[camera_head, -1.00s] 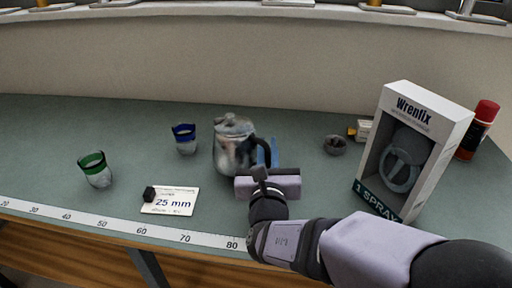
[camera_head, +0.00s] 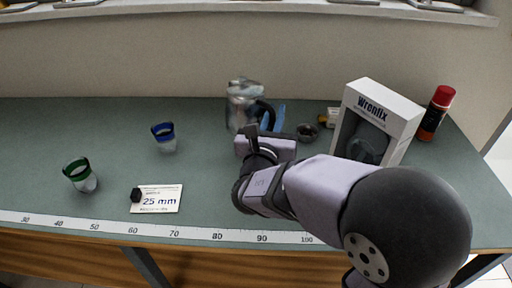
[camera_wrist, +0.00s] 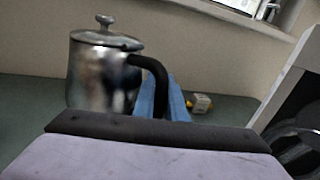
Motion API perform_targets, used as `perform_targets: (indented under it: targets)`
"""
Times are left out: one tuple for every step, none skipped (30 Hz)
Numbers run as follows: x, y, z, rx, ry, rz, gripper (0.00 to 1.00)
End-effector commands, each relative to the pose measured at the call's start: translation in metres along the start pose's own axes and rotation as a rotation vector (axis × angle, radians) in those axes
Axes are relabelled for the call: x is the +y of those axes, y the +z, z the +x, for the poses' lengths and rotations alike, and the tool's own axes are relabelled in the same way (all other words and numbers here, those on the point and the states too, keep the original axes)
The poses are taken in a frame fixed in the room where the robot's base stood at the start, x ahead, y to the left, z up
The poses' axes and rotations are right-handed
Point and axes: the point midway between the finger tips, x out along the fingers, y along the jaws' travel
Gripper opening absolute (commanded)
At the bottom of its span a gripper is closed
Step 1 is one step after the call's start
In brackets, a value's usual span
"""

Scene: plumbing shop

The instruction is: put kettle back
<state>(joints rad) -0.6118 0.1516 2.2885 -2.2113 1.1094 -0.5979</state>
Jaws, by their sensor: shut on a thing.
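The kettle (camera_head: 242,104) is a silver metal pot with a lid, a knob and a black handle. It is upright near the back wall, and it also shows large in the wrist view (camera_wrist: 100,75). My gripper (camera_head: 274,116) is on its right side, with blue fingers (camera_wrist: 165,98) shut on the black handle. My wrist hides the lower part of the kettle in the wrist view, so I cannot tell whether its base touches the bench.
A Wrenfix box (camera_head: 400,112) and a red-capped can (camera_head: 434,115) stand at right. A small dark bowl (camera_head: 307,132) is right of my gripper. Blue-rimmed (camera_head: 164,138) and green-rimmed (camera_head: 80,176) cups and a 25 mm card (camera_head: 160,199) are at left. The back-left bench is clear.

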Motion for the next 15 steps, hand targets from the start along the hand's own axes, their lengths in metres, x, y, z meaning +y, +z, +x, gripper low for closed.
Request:
perform_targets:
  targets:
    - [0.001,-0.006,0.0,0.001,0.0,-0.001,0.0]
    - [0.001,-0.01,0.0,0.001,0.0,-0.002,0.0]
    - [0.001,-0.016,0.0,0.001,0.001,-0.003,0.0]
    - [0.002,-0.021,0.0,0.001,0.001,-0.004,0.0]
    - [0.002,-0.026,0.0,0.001,0.001,-0.003,0.0]
    - [0.002,-0.032,0.0,0.002,0.001,-0.003,0.0]
    - [0.002,-0.036,0.0,0.001,0.001,-0.003,0.0]
    - [0.003,-0.04,0.0,0.001,0.001,-0.002,0.0]
    - [0.003,-0.044,0.0,0.001,0.002,-0.003,0.0]
    - [0.003,-0.046,0.0,0.0,0.002,-0.002,0.0]
    - [0.003,-0.048,0.0,-0.001,0.002,0.0,0.0]
    - [0.003,-0.051,0.0,-0.001,0.002,0.0,0.0]
    - [0.003,-0.052,0.0,-0.002,0.002,0.0,0.0]
    - [0.003,-0.052,0.0,-0.002,0.001,0.001,0.0]
    - [0.003,-0.052,0.0,-0.002,0.001,0.001,0.0]
